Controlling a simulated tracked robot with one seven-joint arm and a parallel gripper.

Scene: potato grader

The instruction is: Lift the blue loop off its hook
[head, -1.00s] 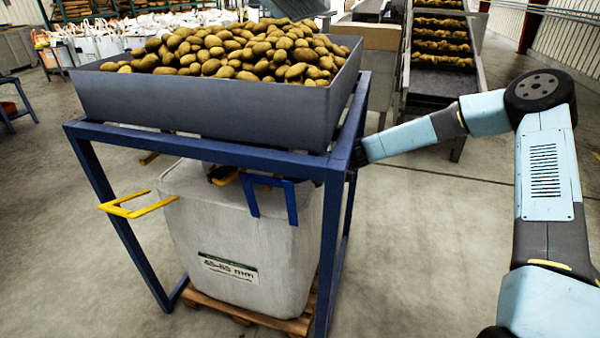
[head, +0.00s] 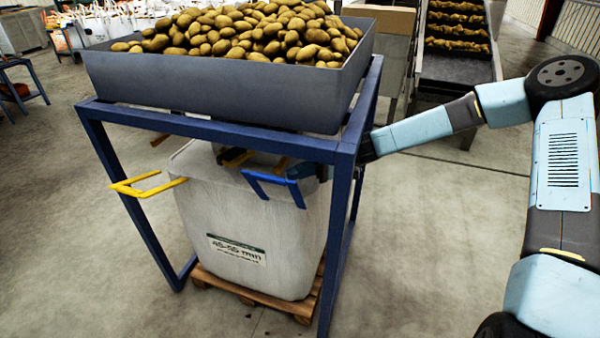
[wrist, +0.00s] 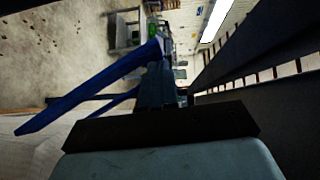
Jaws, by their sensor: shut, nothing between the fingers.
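The blue loop (head: 272,179) is at the upper right front corner of a white bulk bag (head: 240,225), under the blue frame. It stands out from the bag at a tilt. My gripper (head: 308,171) reaches in from the right, behind the frame's front right post, and its tip is at the loop's right end. In the wrist view the blue loop (wrist: 85,88) runs left from beside my shut gripper (wrist: 160,65). The fingers hold nothing. The loop's hook is not clearly visible, and I cannot tell whether the loop still rests on it.
A blue steel frame (head: 225,126) carries a grey hopper (head: 215,92) full of potatoes right above the bag. A yellow loop (head: 142,186) sticks out at the bag's left. The bag stands on a wooden pallet (head: 300,302). The floor to the right is open.

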